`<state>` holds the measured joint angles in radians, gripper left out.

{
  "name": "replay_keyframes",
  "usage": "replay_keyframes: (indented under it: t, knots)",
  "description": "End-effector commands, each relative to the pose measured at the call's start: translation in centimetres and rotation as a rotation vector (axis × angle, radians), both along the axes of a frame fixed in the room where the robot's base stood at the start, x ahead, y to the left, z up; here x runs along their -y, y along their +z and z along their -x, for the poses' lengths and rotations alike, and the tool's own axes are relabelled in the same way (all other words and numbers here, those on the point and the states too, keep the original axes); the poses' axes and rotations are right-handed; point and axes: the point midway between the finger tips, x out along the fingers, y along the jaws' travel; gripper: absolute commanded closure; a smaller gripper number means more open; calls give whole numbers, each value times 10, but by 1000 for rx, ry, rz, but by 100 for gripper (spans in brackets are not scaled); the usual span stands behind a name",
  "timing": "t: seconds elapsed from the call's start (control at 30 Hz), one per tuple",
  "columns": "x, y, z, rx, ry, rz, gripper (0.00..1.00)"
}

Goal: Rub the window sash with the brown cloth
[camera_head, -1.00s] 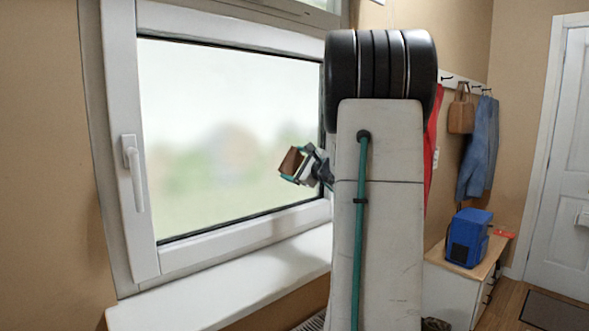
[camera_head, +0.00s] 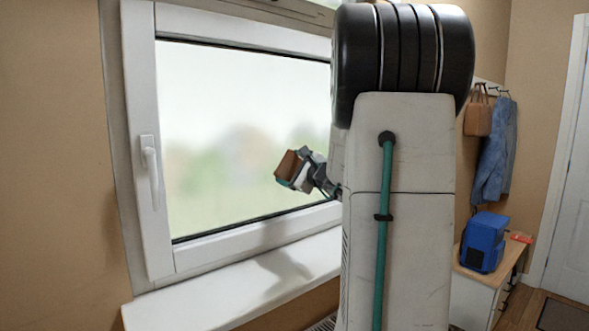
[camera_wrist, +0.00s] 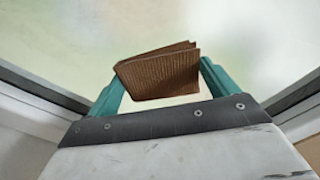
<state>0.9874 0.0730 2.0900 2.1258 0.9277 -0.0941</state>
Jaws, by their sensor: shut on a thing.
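The window sash (camera_head: 144,230) is a white frame around a large pane, with a handle on its left side. The brown cloth (camera_head: 287,165) is folded and held in my gripper (camera_head: 285,182) in front of the lower right part of the pane. In the wrist view the brown cloth (camera_wrist: 158,72) sits between the two green fingers of my gripper (camera_wrist: 160,78), which is shut on it. The pane fills the view behind it, with dark seal and white frame at both lower sides. I cannot tell whether the cloth touches the glass.
A white sill (camera_head: 215,298) runs below the window and is clear. My arm column covers the window's right side.

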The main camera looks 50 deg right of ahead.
Motion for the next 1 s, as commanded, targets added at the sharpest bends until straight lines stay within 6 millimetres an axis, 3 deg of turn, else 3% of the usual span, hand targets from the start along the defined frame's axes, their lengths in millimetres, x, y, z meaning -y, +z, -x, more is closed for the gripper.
replay_keyframes:
  t: [0.63, 1.0]
  knots:
    - [-37, 1, -13, 0, 5, 2, 32]
    - [-35, 31, -11, 5, 4, 5, 35]
